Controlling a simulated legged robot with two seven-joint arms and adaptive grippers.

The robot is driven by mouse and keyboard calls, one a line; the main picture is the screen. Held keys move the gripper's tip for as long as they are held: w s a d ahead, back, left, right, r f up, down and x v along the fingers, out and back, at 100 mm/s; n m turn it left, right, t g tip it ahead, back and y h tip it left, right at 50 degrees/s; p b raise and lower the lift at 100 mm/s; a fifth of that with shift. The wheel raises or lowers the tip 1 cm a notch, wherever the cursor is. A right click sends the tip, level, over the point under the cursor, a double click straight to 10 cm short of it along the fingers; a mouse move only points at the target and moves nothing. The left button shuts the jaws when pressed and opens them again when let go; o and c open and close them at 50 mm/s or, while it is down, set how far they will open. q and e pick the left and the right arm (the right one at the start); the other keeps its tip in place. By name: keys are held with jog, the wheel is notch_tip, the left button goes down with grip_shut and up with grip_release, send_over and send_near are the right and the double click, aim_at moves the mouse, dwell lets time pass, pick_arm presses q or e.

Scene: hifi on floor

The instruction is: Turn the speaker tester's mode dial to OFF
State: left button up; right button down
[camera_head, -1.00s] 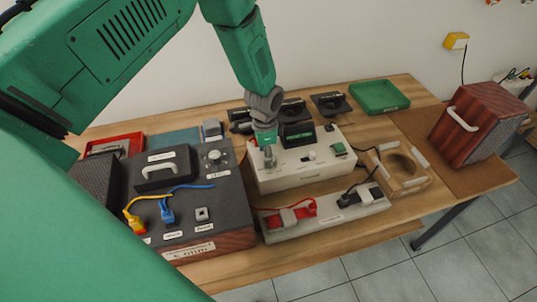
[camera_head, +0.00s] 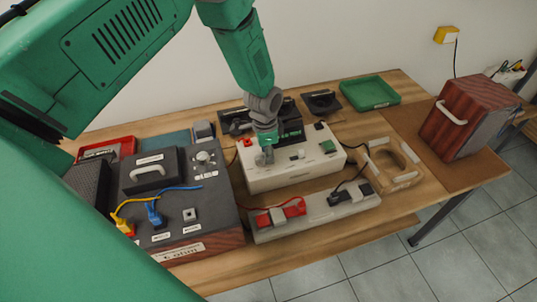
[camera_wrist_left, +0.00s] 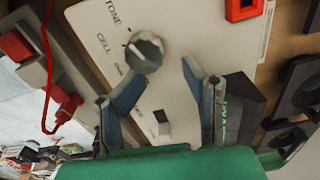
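The speaker tester is a white box (camera_head: 290,177) in the middle of the table. Its mode dial, a grey round knob (camera_wrist_left: 144,52), shows in the wrist view with TONE and CELL printed beside it; a third label is too blurred to read surely. The dial's pale pointer line faces the label side, near CELL. My left gripper (camera_head: 264,155) is over the tester's left part in the head view and hides the dial area there. In the wrist view the left gripper (camera_wrist_left: 160,74) has its two fingers apart with nothing between them; the dial lies just beyond the fingertips. My right gripper is out of view.
A red square part (camera_wrist_left: 243,8) sits beside the dial. A power strip (camera_head: 316,213) with plugs lies in front of the tester. A dark console (camera_head: 188,205) stands left, a wooden speaker (camera_head: 466,117) right, a green tray (camera_head: 370,94) at the back.

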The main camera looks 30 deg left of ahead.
aim_at(256, 157)
pick_arm(q)
jog(key=s+a, duration=0.1)
jog(key=s, duration=0.2)
jog(key=shift+a+f+g, duration=0.2)
jog(key=shift+a+g, duration=0.1)
jog(key=shift+a, duration=0.1)
jog(key=shift+a+r, duration=0.1)
jog(key=shift+a, duration=0.1)
jog(key=shift+w, duration=0.2)
jog(key=shift+d+r+m, duration=0.6)
jog(key=shift+r+m, duration=1.2)
jog(key=shift+r, duration=4.6)
jog(key=f, duration=0.6)
jog(key=f+p, duration=0.1)
jog(key=f, duration=0.5)
jog(key=shift+w+f, duration=0.2)
jog(key=shift+f, duration=0.2)
jog(key=shift+a, duration=0.1)
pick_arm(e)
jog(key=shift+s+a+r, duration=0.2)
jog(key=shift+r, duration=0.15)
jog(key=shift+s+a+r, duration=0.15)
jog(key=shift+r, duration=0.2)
